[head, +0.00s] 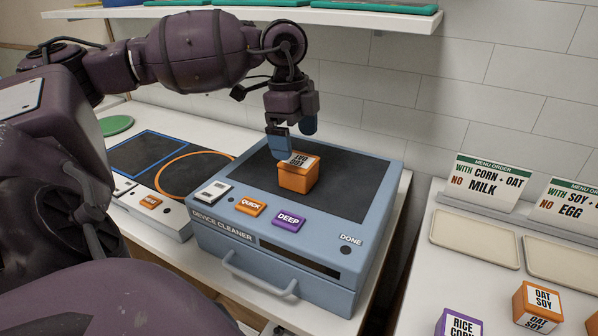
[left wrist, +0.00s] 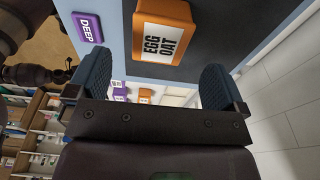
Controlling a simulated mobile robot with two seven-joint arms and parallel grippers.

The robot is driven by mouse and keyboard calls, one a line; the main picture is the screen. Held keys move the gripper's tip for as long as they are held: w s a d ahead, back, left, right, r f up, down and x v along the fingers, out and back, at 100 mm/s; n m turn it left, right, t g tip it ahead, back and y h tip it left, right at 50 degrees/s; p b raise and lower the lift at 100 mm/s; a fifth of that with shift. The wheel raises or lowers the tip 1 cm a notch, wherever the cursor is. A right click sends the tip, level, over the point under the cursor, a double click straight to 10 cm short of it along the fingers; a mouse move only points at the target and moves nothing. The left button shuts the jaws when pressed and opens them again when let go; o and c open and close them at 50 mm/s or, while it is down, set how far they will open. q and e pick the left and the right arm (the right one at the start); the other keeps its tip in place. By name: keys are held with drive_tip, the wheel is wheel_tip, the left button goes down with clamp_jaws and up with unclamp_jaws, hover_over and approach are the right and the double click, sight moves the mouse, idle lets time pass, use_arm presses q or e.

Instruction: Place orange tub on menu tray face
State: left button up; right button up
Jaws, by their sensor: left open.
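An orange tub (head: 298,176) with a white lid label stands on the dark top of the blue-grey device cleaner (head: 345,262). In the left wrist view the tub (left wrist: 138,40) reads EGG OAT and lies beyond the fingertips. My left gripper (head: 293,138) is open, pointing down just behind and above the tub; its blue fingers are apart with nothing between them. A second orange tub (head: 538,306), labelled OAT SOY, stands at the lower right. Two beige menu tray faces (head: 474,239) (head: 561,264) lie bare in front of their cards. My right gripper is not in view.
One card (head: 486,182) reads WITH CORN + OAT, NO MILK; the other (head: 566,204) reads WITH SOY, NO EGG, partly cut off. A purple tub (head: 459,323) stands at the bottom edge. A gap separates the cleaner's counter from the tray counter. A shelf (head: 250,14) hangs above.

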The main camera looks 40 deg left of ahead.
sight(299, 160)
use_arm(q)
drive_tip(key=shift+w+d+f, duration=0.1)
drive_tip(key=shift+d+f, duration=0.05)
drive_tip(key=shift+f, duration=1.15)
drive_tip(key=shift+d+f, duration=0.15)
drive_tip(key=shift+f, duration=1.2)
drive_tip(key=shift+w+d+f, duration=0.1)
drive_tip(key=shift+d+f, duration=0.05)
drive_tip(key=shift+f, duration=1.15)
drive_tip(key=c, duration=1.2)
drive_tip(key=shift+r, duration=0.1)
